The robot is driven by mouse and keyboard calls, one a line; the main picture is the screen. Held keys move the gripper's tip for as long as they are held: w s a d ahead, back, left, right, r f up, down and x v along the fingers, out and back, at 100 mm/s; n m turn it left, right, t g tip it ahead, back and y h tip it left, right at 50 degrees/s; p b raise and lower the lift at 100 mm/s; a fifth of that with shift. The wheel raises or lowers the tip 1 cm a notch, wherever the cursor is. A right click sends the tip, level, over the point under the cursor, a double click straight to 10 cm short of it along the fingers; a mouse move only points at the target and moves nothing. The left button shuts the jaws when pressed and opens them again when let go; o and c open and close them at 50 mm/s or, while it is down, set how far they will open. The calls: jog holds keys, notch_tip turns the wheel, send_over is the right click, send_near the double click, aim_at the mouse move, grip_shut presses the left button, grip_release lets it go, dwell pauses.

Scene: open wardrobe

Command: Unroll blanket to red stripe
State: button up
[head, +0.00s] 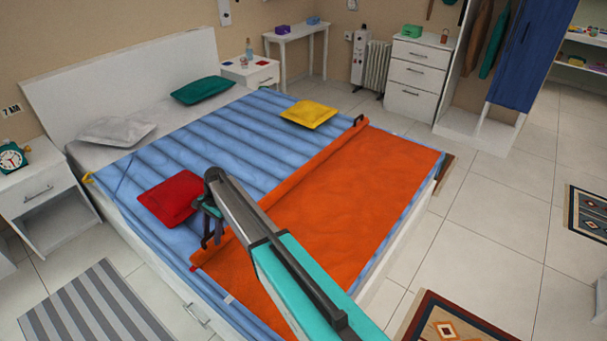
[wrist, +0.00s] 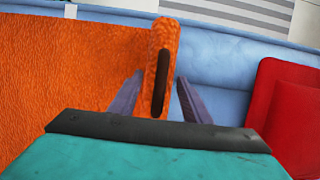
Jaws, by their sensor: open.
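The orange blanket (head: 350,190) lies flat over the foot part of the bed. Its upper edge is a raised roll (head: 300,165) running across the bed, with a dark handle (head: 359,121) near the far end. My gripper (head: 212,228) is at the near end of this roll. In the wrist view the open fingers of my gripper (wrist: 158,100) stand on either side of the roll's orange end (wrist: 165,45), which bears a dark slot-like handle (wrist: 159,85). I cannot tell whether they touch it. I cannot clearly make out a red stripe.
A red pillow (head: 170,199) lies close to my gripper; it also shows in the wrist view (wrist: 290,115). A yellow pillow (head: 309,113) lies near the roll's far end. The blue quilt (head: 230,130) between is clear. A nightstand (head: 40,190) stands at the left.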

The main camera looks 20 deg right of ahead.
jog(key=shift+p+v, duration=1.7)
jog(key=shift+v, duration=2.35)
jog(key=shift+s+d+f, duration=0.1)
jog(key=shift+s, duration=0.1)
